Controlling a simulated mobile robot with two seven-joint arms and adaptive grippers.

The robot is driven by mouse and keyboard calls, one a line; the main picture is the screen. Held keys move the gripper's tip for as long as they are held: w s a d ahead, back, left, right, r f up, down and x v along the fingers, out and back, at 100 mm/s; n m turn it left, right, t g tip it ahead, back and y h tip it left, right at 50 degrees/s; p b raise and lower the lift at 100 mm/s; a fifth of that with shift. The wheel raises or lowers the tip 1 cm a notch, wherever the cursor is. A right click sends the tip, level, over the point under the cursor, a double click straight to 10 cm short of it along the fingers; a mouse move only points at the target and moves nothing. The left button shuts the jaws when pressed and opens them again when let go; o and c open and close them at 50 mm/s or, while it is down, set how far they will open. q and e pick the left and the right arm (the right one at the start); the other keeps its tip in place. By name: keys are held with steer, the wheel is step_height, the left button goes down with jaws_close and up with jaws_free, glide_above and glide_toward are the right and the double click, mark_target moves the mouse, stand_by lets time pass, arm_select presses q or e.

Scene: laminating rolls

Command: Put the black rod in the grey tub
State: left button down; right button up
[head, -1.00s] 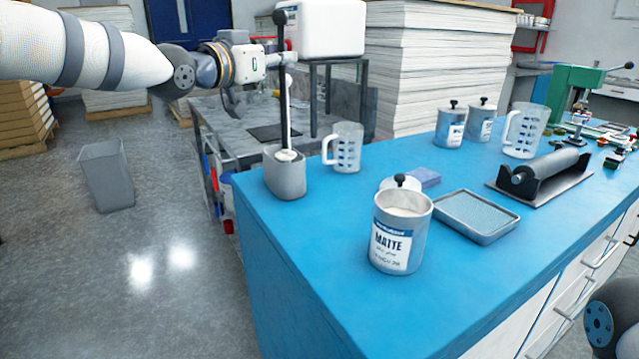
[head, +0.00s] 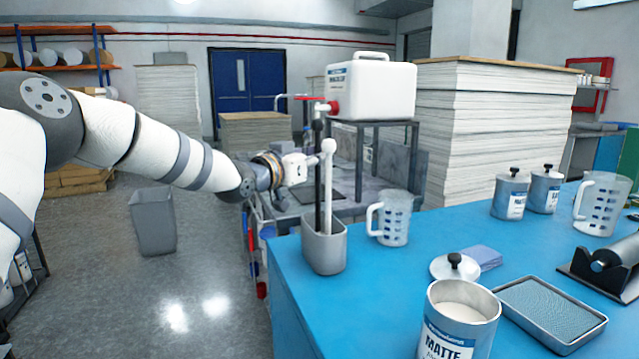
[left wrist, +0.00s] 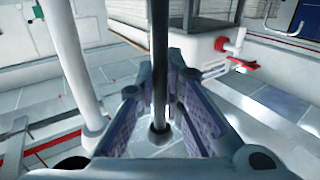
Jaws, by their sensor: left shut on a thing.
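My left gripper (head: 310,172) is shut on the black rod, partly hidden behind the rods. In the left wrist view the black rod (left wrist: 160,60) runs between the fingers (left wrist: 160,112). My right gripper is out of view.
A measuring jug (head: 394,220) stands just right of the tub. A matte can (head: 460,325), a lid (head: 453,268), a blue sponge (head: 482,257) and a metal tray (head: 550,310) lie farther right. A grey bin (head: 153,225) stands on the floor. A white canister (head: 370,92) stands behind.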

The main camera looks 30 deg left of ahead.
mark_target(316, 173)
arm_select(q)
steer(key=shift+f, duration=1.5)
steer(key=shift+f, duration=0.2)
steer(key=c, duration=1.7)
jaws_free()
